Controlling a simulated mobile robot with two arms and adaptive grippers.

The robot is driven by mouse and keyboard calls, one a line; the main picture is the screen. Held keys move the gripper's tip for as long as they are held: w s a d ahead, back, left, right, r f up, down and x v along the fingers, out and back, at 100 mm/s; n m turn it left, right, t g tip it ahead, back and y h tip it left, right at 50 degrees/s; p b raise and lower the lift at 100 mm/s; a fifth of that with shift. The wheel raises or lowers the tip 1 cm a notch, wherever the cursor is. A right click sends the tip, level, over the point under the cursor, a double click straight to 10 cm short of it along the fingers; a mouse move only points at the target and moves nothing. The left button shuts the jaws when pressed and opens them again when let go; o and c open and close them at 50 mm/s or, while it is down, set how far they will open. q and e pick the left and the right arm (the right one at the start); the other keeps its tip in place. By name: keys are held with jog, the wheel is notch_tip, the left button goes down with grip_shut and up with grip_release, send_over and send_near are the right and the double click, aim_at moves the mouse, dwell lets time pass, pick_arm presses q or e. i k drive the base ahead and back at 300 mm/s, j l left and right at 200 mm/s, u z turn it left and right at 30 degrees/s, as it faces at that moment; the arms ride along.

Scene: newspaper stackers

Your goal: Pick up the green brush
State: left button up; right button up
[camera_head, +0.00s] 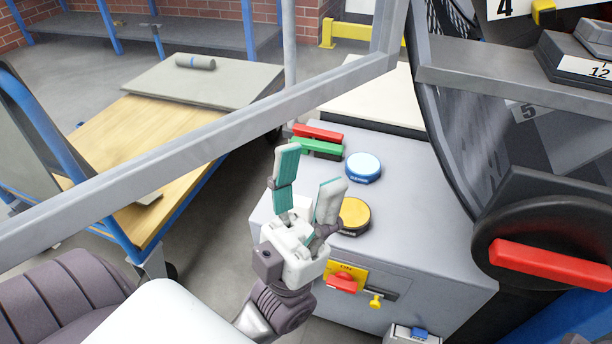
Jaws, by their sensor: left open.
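The green brush (320,147) lies on the top of the grey machine cabinet (405,205), near its back left edge. A similar red brush (318,133) lies right behind it. My left gripper (309,168) is open and empty, with teal pads on its two fingers. In the picture it is in front of and below the green brush, with one fingertip close to the brush's left end. I see a gap between the fingers and the brush, but cannot tell the depth. My right gripper is not in view.
A blue button (363,167) and a yellow button (354,214) stand on the cabinet top. A grey metal bar (225,130) crosses the view. A wooden cart (140,140) stands at left, a black wheel with a red handle (550,262) at right.

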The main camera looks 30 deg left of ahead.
aim_at(323, 150)
jog(key=k, duration=0.1)
jog(key=k+z, duration=0.3)
jog(key=z, duration=0.15)
jog(key=k+l+z, duration=0.15)
jog(key=z, duration=0.3)
jog(key=k+j+z, duration=0.1)
jog(key=j, duration=0.3)
jog(key=k+j, duration=0.25)
jog(key=j, duration=0.15)
jog(key=k+j+z, duration=0.15)
jog(key=j, duration=0.3)
jog(key=k+j, duration=0.2)
jog(key=j, duration=0.15)
jog(key=i+j, duration=0.15)
jog(key=j, duration=0.15)
jog(key=i+j, duration=0.15)
jog(key=j, duration=0.2)
jog(key=z, duration=0.05)
